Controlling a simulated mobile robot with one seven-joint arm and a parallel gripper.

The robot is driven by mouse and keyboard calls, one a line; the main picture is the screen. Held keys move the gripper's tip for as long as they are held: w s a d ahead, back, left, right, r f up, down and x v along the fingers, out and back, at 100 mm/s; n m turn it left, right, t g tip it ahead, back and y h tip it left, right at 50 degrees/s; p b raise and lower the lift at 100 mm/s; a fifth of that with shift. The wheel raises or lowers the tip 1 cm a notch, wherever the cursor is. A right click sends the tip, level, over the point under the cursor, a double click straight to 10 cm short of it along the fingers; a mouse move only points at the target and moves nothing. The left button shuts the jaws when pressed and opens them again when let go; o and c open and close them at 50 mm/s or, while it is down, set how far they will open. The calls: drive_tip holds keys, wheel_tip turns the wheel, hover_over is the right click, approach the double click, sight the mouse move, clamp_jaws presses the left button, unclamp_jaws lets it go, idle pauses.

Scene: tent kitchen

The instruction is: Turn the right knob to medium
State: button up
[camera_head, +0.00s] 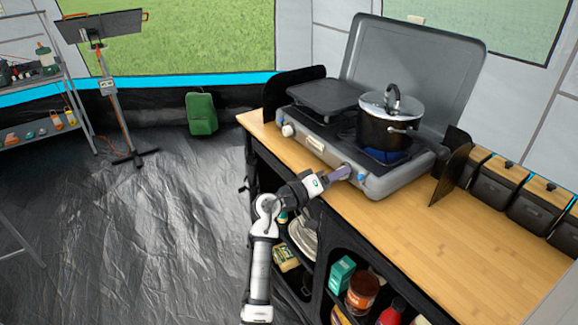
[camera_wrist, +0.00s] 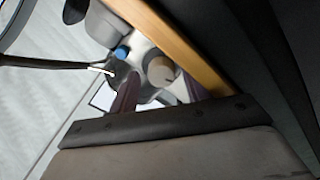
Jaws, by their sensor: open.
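The grey camping stove (camera_head: 375,185) stands on the wooden counter, lid up. Its left knob (camera_head: 288,130) is pale and in plain sight on the front. In the wrist view the right knob (camera_wrist: 161,69) is a round, pale shape between my two dark fingers; in the head view my gripper hides most of it. My gripper (camera_head: 346,172) is open at the stove's front, with its fingers (camera_wrist: 158,84) on either side of the knob. I cannot tell whether they touch it. A small blue part (camera_wrist: 122,53) sits beside the knob.
A lidded pot (camera_head: 388,128) stands on the right burner, with blue showing under it. A dark griddle plate (camera_head: 325,96) covers the left side. The counter (camera_head: 440,235) is clear to the right, before several storage bins (camera_head: 495,185). Open shelves lie below.

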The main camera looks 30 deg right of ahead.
drive_tip(key=shift+f, duration=0.3)
drive_tip(key=m+b, duration=0.1)
drive_tip(key=m, duration=0.2)
drive_tip(key=shift+f+b, duration=0.1)
drive_tip(key=shift+b, duration=0.3)
drive_tip(key=m, duration=0.4)
drive_tip(key=shift+w+b, duration=0.1)
drive_tip(key=shift+b, duration=0.3)
drive_tip(key=shift+a+m, duration=0.15)
drive_tip(key=shift+m, duration=0.45)
drive_tip(key=a+b, duration=0.4)
drive_tip(key=a, duration=1)
drive_tip(key=w+a+r+n+t+y+p, duration=0.1)
drive_tip(key=w+a+r+n+t, duration=0.2)
drive_tip(key=w+a+r+t, duration=0.2)
drive_tip(key=w+a+r+n+t+y+p, duration=0.1)
drive_tip(key=w+a+r+n+t+y, duration=0.1)
drive_tip(key=a+t, duration=0.5)
drive_tip(key=shift+w+a+r+n, duration=0.8)
drive_tip(key=shift+w+a+r, duration=0.55)
drive_tip(key=shift+a+r, duration=0.6)
drive_tip(key=shift+a, duration=0.15)
